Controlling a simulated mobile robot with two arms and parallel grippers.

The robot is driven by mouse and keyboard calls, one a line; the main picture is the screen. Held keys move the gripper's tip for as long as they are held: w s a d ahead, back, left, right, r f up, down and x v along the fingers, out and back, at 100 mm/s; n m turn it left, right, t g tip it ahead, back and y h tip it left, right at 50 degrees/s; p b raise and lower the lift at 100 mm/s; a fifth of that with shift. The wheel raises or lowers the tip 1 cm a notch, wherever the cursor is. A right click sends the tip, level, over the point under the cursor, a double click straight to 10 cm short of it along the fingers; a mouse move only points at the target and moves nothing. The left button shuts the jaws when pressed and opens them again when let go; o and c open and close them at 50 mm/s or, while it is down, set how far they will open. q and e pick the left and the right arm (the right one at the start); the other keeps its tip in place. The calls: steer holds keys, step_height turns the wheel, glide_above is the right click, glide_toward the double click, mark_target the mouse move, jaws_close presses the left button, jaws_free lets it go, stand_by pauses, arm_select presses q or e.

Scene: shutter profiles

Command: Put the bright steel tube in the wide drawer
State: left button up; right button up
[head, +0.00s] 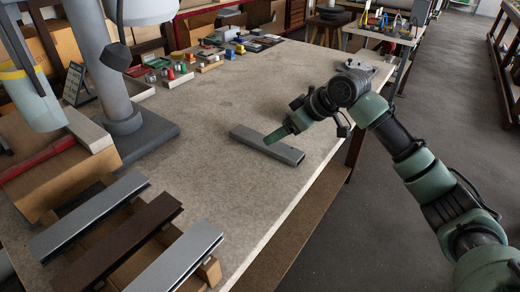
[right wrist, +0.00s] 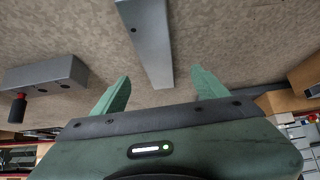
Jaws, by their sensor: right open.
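A grey metal profile (head: 267,145) lies flat on the worktable. In the right wrist view this long profile (right wrist: 149,45) runs down between the two fingers, its near end close to the gripper body. My right gripper (right wrist: 160,92) is open and empty, with a finger apart on each side of the profile. In the head view the right gripper (head: 276,136) is just over the profile. Two lighter steel profiles, a near one (head: 178,259) and a farther one (head: 88,216), lie on wooden supports at the lower left. I cannot tell which piece is the bright steel tube. My left gripper is not in view.
A brown profile (head: 118,242) lies between the two light ones. A grey column on a dark base (head: 150,143) stands at the left. Small coloured parts (head: 168,74) line the far edge. The table (head: 225,105) is clear around the grey profile.

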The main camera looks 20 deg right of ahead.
mark_target(277, 146)
steer(key=shift+f, duration=0.25)
steer(key=shift+w+a+f, duration=0.15)
steer(key=shift+w+f, duration=0.65)
steer(key=shift+f, duration=0.3)
steer(key=x, duration=0.3)
steer(key=shift+w+a+f+p, duration=0.15)
steer(key=shift+a+p, duration=0.15)
steer(key=shift+a, duration=0.05)
steer(key=shift+w+f, duration=0.15)
steer(key=shift+f, duration=0.1)
jaws_close()
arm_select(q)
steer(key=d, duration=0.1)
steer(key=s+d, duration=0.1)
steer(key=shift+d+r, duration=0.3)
arm_select(e)
steer(key=shift+r, duration=0.15)
